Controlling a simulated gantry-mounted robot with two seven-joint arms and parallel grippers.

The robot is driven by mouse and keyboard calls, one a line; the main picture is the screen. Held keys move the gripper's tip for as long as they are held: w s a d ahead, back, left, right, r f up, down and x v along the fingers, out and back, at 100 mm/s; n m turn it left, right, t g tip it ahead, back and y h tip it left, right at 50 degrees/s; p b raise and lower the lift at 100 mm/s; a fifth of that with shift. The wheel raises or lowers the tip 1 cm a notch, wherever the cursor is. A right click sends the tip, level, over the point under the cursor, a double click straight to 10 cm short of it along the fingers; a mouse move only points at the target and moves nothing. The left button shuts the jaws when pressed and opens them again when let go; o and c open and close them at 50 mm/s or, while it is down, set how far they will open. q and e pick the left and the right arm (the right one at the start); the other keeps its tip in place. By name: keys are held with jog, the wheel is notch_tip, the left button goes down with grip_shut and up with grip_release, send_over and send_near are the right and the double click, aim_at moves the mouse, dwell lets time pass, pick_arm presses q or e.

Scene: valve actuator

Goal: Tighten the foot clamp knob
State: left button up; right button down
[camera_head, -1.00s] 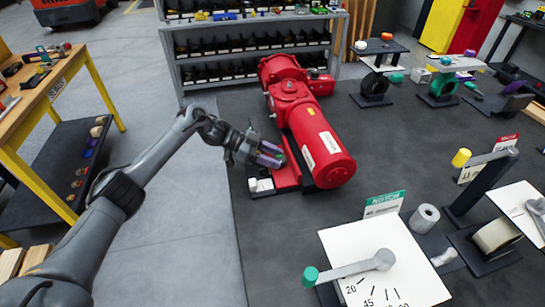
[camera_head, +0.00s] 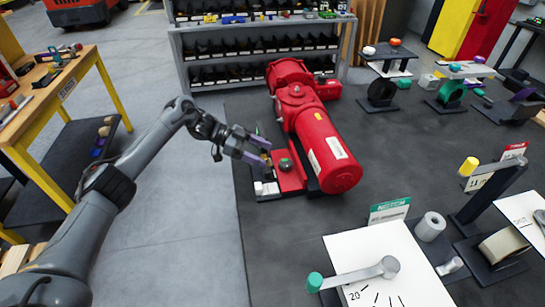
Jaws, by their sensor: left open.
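The red valve actuator (camera_head: 318,140) lies on the dark mat, with a red foot plate (camera_head: 291,181) along its left side. A small dark green knob (camera_head: 285,165), which looks like the foot clamp knob, sits on that plate. My left gripper (camera_head: 264,156) is open, with its purple-grey fingers just left of the knob and pointing toward it. A small gap seems to show between the fingertips and the knob. Nothing is seen between the fingers. My right gripper is not in view.
White blocks (camera_head: 266,188) sit at the near left end of the foot plate. A dial board (camera_head: 392,265) with a green-tipped lever stands at the front right. A shelf rack (camera_head: 262,55) stands behind the actuator.

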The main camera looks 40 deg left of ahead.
pick_arm(q)
jog(key=v, duration=0.4)
jog(key=shift+s+a, duration=0.1)
jog(key=shift+a, duration=0.05)
jog(key=shift+s+a, duration=0.1)
dwell(0.3)
